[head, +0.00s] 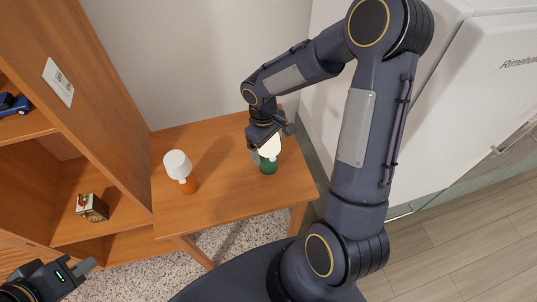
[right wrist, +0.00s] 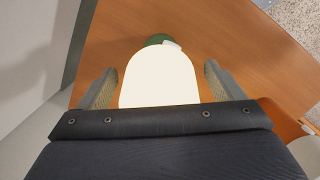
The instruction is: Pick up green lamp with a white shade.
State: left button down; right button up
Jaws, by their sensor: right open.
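The green lamp (head: 268,166) stands upright on a small wooden table (head: 225,206), its white shade partly hidden by my right gripper (head: 271,143) in the head view. In the right wrist view, the white shade (right wrist: 158,82) lies between the two spread fingers of my right gripper (right wrist: 160,80), with a visible gap on each side. A bit of its green base (right wrist: 156,41) shows beyond the shade. My left gripper (head: 82,269) is at the lower left of the head view, far from the lamp; its jaw opening is unclear.
An orange lamp with a white shade (head: 178,166) stands on the same table to the left. A wooden shelf (head: 100,110) with a small box (head: 92,207) and a blue toy car (head: 14,104) is at the left. A white appliance (head: 470,90) stands at the right.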

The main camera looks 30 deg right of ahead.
jog(key=c, duration=1.6)
jog(key=shift+r, duration=0.1)
